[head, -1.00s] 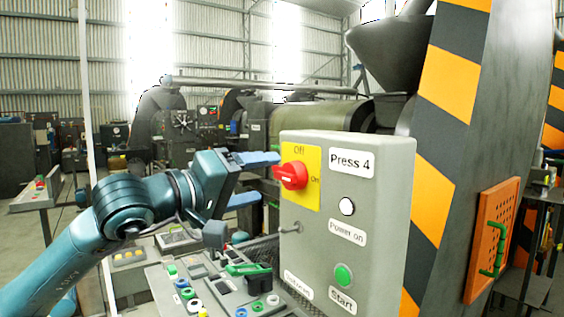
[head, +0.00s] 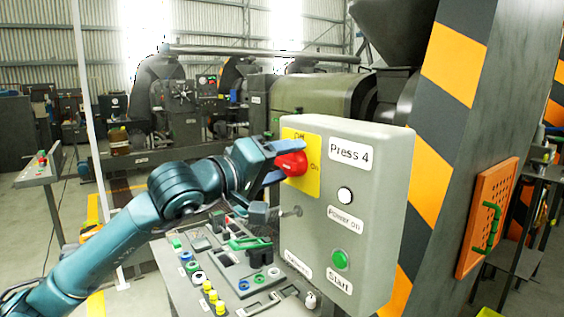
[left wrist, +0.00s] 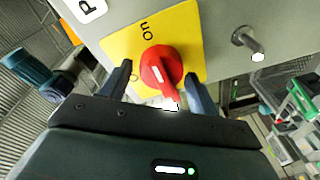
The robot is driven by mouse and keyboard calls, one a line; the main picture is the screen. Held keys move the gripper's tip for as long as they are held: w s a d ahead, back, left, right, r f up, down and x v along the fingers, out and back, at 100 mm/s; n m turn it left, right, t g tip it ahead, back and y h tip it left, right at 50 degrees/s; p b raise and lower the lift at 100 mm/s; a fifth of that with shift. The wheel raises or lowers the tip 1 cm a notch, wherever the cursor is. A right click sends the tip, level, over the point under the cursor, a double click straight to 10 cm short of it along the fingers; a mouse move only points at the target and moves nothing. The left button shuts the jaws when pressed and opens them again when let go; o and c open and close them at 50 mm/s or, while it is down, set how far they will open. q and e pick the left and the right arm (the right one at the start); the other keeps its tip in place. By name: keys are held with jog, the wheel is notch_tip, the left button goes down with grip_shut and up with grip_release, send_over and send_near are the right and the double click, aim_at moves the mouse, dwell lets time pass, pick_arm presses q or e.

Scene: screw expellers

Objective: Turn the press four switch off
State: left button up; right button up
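The press four switch is a red rotary knob (head: 291,164) on a yellow plate (head: 313,183) marked Off at the top and On at the right. It sits on a grey box (head: 377,185) labelled Press 4. In the left wrist view the knob (left wrist: 160,68) shows between the two blue fingers of my left gripper (left wrist: 160,88). The fingers are apart, one on each side, with visible gaps. The knob's raised bar lies roughly in line with the word On. In the head view my left gripper (head: 272,163) is at the knob, partly hidden by it. My right gripper is not seen.
A white Power on lamp (head: 344,195) and green Start button (head: 340,259) are on the same box. A metal peg (left wrist: 248,42) sticks out beside the yellow plate. Below is a console (head: 215,270) with several coloured buttons. A striped post (head: 450,130) stands right of the box.

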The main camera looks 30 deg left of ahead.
pick_arm(q)
jog(key=c, duration=0.7)
jog(key=shift+c, duration=0.2)
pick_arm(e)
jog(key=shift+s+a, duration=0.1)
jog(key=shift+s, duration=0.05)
